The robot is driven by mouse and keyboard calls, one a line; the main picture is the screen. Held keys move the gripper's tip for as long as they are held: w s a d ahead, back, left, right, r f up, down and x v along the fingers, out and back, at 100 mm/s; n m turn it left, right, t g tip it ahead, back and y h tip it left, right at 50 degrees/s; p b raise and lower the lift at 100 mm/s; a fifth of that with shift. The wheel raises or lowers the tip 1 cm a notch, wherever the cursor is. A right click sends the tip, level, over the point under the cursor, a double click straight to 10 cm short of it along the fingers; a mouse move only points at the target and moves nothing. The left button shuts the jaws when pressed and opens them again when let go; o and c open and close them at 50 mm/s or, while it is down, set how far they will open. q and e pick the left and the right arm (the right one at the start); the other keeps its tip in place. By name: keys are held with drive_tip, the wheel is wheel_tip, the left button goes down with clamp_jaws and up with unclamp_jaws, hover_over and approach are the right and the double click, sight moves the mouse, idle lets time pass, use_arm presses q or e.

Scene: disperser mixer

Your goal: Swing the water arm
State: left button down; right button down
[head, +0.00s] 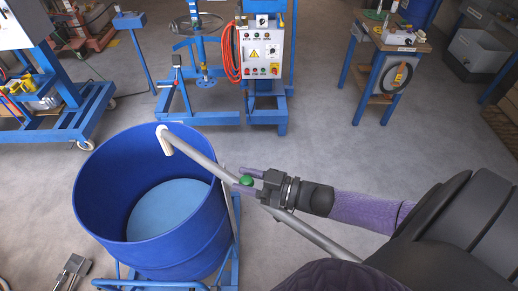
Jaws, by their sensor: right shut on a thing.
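The water arm (200,155) is a long pale grey pipe with a white downturned spout (164,140) at its far end. It slants across the rim of the large blue drum (105,215), and the spout hangs over the drum's opening. A green knob (246,181) sits on the pipe near my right gripper. My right gripper (260,184) is shut on the water arm, right of the drum. A grey jaw-like part at the bottom left looks like my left gripper (70,272); its jaw state is unclear.
The drum stands on a blue wheeled frame (235,262). Behind it are a control box with a red hose (263,52) on a blue stand, a wheeled blue machine (65,125) at left, and a small blue-legged table (385,45) at right. The grey floor between is clear.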

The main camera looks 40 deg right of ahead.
drive_tip(key=shift+s+a+n+g+y, duration=0.25)
drive_tip(key=shift+a+y, duration=0.05)
drive_tip(key=shift+a, duration=0.3)
drive_tip(key=shift+s+a+n+g+y, duration=0.2)
drive_tip(key=shift+a+n+g+y, duration=0.1)
drive_tip(key=shift+a, duration=0.25)
drive_tip(key=shift+c, duration=1.3)
unclamp_jaws()
drive_tip(key=b+v, duration=0.1)
drive_tip(key=v, duration=0.7)
drive_tip(key=shift+s+d+f, duration=0.15)
drive_tip(key=shift+s+d, duration=0.1)
drive_tip(key=shift+s, duration=0.05)
drive_tip(key=shift+s+d, duration=0.4)
